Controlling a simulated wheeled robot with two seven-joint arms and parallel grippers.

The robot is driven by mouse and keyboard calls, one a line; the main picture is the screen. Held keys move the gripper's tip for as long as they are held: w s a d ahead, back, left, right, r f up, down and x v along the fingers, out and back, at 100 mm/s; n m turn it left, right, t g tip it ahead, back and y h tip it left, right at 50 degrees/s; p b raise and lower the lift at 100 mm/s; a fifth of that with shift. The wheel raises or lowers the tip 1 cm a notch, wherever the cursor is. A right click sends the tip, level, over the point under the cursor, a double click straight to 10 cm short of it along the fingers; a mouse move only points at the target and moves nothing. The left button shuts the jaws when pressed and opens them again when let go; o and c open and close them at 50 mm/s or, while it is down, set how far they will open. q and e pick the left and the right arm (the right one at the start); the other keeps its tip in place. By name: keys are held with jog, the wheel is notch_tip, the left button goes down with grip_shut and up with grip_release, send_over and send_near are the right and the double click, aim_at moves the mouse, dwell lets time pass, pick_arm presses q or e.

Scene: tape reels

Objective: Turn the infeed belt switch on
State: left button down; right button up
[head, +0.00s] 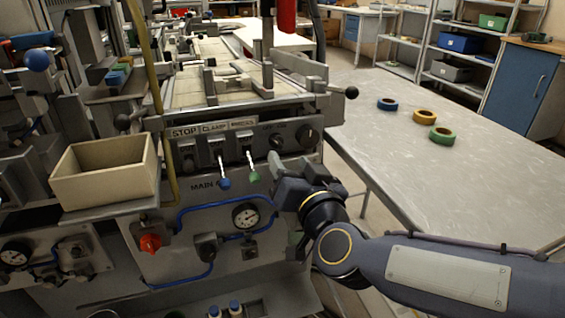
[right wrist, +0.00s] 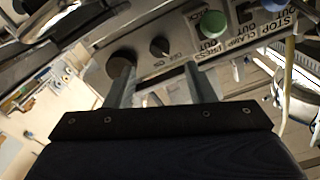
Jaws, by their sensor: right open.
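The grey machine's front panel (head: 230,165) carries a small dark rotary switch (head: 276,141) and a larger dark round knob (head: 305,135) at its right end. I cannot read any label naming the infeed belt. In the right wrist view, the small rotary switch (right wrist: 160,47) shows between my finger lines, beyond the tips, and the larger knob (right wrist: 122,62) is close to the left finger. My right gripper (head: 279,171) is open and empty, just below these controls; it also shows in the wrist view (right wrist: 158,78). Whether it touches anything is unclear. My left gripper is out of view.
Levers with a blue knob (head: 224,184) and a green knob (head: 254,176) hang left of my right gripper. Below are a pressure gauge (head: 246,215) and a red rotary switch (head: 150,243). A beige bin (head: 105,172) stands left. A table (head: 440,180) with tape reels stands right.

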aim_at(279, 144)
jog(key=b+x, duration=0.1)
jog(key=x, duration=0.6)
jog(key=shift+s, duration=0.1)
jog(key=c, duration=1)
jog(key=shift+o, duration=0.2)
jog(key=shift+f, duration=0.1)
